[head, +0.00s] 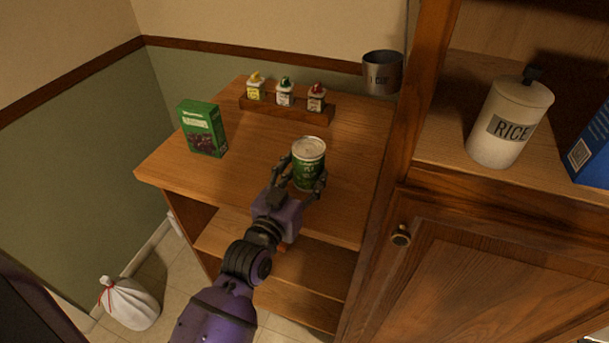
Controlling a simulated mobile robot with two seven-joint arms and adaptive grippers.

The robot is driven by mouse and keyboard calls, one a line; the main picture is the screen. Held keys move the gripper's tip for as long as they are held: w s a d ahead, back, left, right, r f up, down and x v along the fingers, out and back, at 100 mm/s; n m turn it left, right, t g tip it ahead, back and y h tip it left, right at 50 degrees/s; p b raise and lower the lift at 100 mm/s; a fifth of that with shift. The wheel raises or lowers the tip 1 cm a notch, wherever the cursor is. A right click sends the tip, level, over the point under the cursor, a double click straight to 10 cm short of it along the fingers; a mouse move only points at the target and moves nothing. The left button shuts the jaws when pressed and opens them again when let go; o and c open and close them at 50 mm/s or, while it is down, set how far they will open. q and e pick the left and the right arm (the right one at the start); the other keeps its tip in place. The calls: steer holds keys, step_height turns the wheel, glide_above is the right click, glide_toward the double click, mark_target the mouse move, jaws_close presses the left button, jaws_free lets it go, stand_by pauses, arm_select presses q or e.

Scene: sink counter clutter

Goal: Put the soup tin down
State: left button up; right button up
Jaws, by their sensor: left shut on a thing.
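The soup tin (309,158) is a green can with a pale metal lid, upright at the middle right of the wooden counter top. My left gripper (306,185) comes from the front and is shut on the tin, with its fingers around the lower sides. The tin's base is partly hidden by the gripper, so I cannot tell whether it touches the counter top (250,175). My right gripper is not in view.
A green box (202,129) stands at the left of the counter. A small wooden rack (287,108) with several small bottles is at the back. A metal cup (382,73) hangs at the right, beside a cabinet with a RICE canister (508,122).

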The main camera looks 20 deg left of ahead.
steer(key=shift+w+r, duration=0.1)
arm_select(q)
steer(key=shift+f, duration=0.1)
steer(key=shift+f, duration=0.15)
steer(key=o, duration=1.6)
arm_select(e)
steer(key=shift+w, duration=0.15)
